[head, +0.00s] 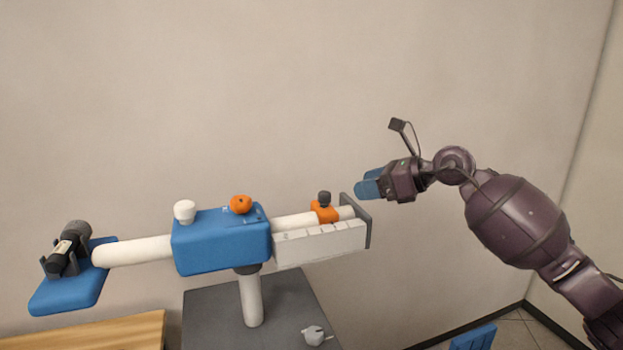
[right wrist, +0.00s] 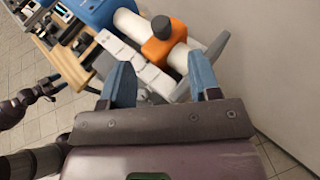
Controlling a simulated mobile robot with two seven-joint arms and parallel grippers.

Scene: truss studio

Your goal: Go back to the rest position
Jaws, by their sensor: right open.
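My right gripper (head: 368,187) is raised at the right end of a device on a stand. It is open and empty, with blue fingertips. In the right wrist view its two blue fingers (right wrist: 163,85) stand apart, with parts of the device showing beyond them. The device has a blue housing (head: 215,245), a white tube (head: 133,251), an orange slider with a dark knob (head: 324,211) and a grey end plate (head: 357,218). The orange slider also shows in the right wrist view (right wrist: 165,45). My left gripper is not in the head view.
The device stands on a grey table (head: 205,310) by a white post (head: 252,302). A grey-white part (head: 316,335) lies on that table. A wooden tabletop (head: 95,335) is at lower left, and a blue object (head: 473,338) at lower right. The wall space above is clear.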

